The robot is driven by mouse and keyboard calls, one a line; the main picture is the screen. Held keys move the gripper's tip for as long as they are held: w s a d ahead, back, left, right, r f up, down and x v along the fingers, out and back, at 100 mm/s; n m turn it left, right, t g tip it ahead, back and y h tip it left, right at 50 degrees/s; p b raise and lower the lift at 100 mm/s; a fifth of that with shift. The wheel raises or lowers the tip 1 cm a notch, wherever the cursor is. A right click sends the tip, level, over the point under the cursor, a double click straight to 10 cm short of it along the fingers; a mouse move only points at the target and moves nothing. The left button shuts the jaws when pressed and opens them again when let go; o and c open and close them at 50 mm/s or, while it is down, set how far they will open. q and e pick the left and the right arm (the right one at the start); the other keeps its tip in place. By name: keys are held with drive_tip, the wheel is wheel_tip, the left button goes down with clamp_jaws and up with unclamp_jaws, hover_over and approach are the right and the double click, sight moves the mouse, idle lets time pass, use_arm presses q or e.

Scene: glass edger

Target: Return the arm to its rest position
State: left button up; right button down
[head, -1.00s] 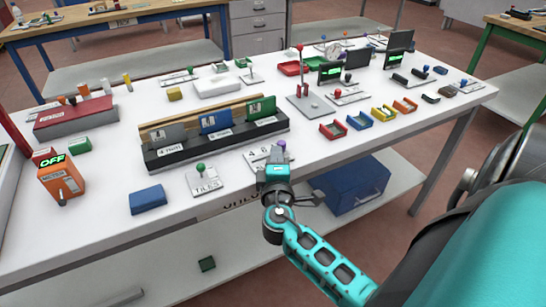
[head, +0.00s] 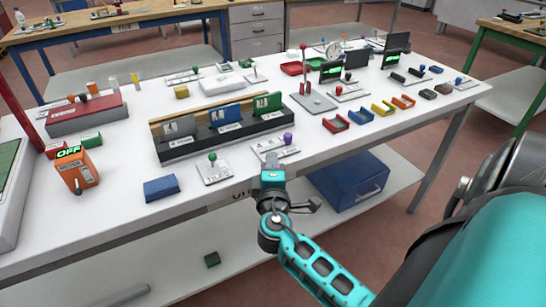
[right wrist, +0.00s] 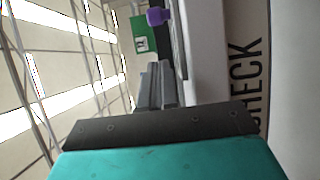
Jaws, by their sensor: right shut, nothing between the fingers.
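My right gripper (head: 273,176) is at the front edge of the white table (head: 330,170), just short of the plate with the purple knob (head: 288,138). It is shut and empty. In the right wrist view its narrow closed fingers (right wrist: 155,85) point ahead, with the purple knob (right wrist: 158,16) above them and the lettered table edge to the right. My right arm reaches in from the lower right of the head view. My left gripper is not in view.
A green-knobbed tile plate (head: 215,170), a blue block (head: 161,188) and an orange meter box (head: 76,172) lie left of the gripper. A rack with grey, blue and green panels (head: 215,140) stands behind. A blue drawer box (head: 350,180) is on the lower shelf.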

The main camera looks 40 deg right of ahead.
drive_tip(key=v, duration=0.7)
drive_tip(key=shift+b, duration=0.45)
drive_tip(key=shift+s+f, duration=0.1)
drive_tip(key=shift+f, duration=0.05)
